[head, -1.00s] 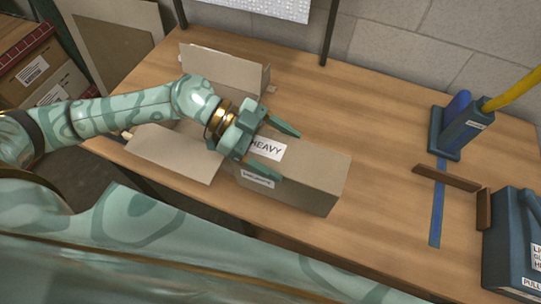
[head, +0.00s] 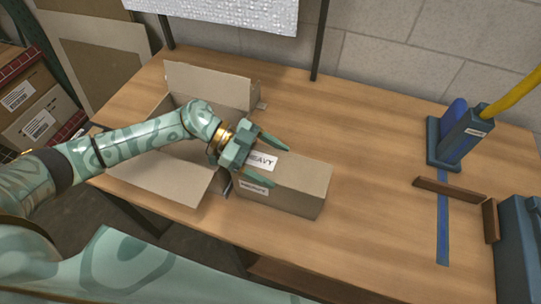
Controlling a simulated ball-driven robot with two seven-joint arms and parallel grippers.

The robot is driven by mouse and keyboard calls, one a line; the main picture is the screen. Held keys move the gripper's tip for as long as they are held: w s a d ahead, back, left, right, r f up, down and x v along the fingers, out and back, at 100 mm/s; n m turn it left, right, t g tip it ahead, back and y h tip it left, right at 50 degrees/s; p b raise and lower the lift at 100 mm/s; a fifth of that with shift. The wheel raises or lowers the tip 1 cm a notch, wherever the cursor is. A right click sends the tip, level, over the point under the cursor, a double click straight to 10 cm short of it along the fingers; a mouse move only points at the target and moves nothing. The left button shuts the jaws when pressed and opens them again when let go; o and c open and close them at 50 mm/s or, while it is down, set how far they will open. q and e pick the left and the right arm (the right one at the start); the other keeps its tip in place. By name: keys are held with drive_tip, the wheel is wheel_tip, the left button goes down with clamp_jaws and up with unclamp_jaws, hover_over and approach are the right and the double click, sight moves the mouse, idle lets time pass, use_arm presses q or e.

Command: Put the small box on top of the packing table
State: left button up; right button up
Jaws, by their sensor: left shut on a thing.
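The gripper covers the box's left end. My right gripper is not in view.
An open carton (head: 176,176) with spread flaps stands left of the small box. Blue tape (head: 442,225), brown strips (head: 448,190), a blue holder with a yellow handle (head: 460,135) and a blue case (head: 517,250) are at right. The table's middle is clear.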

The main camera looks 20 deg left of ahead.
use_arm(q)
drive_tip(key=shift+r, duration=0.1)
drive_tip(key=o, duration=2)
drive_tip(key=shift+s, duration=0.1)
drive_tip(key=shift+c, duration=0.2)
drive_tip(key=v, duration=1.2)
